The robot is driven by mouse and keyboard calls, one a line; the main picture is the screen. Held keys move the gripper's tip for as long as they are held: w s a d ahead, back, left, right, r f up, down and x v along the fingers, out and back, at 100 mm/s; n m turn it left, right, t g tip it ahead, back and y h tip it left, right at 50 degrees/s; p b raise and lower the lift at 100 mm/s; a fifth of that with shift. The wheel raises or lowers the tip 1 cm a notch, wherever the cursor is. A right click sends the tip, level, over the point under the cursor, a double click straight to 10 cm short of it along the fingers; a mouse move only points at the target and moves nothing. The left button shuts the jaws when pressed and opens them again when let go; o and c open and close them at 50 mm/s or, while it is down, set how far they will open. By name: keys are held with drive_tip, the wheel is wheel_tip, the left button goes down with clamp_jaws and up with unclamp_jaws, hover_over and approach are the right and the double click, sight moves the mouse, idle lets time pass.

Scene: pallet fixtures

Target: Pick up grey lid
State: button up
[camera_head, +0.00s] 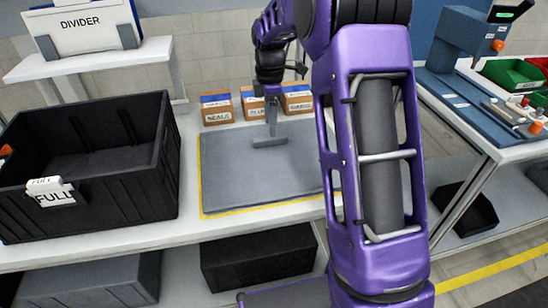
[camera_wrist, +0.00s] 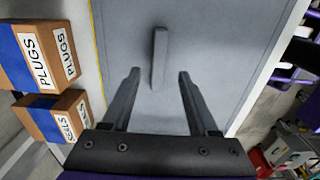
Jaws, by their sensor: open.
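The grey lid (camera_head: 235,185) is a wide flat panel lying on the white bench, with a yellow line along its edges. A raised grey bar handle (camera_head: 262,143) stands near its middle. In the wrist view the lid (camera_wrist: 215,40) fills the centre, and its handle (camera_wrist: 159,58) runs lengthwise between the lines of the fingers. My gripper (camera_head: 272,128) points down over the handle. In the wrist view my gripper (camera_wrist: 160,73) is open, one finger on each side of the handle's near part. I cannot tell whether the fingers touch the lid.
Small cardboard boxes (camera_head: 216,108) with labels stand behind the lid. A black crate (camera_head: 140,180) with a "FULL" tag stands to its left. A "DIVIDER" holder (camera_head: 88,27) is on a white shelf at the back left. A blue-topped bench (camera_head: 480,108) with bins is at the right.

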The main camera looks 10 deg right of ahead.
sight(268, 138)
drive_tip(key=f, duration=0.3)
drive_tip(key=f+b, duration=0.1)
drive_tip(key=f, duration=0.1)
drive_tip(key=shift+w+a, duration=0.1)
drive_tip(key=shift+a, duration=0.3)
clamp_jaws()
drive_tip(key=shift+r, duration=0.1)
idle(0.9)
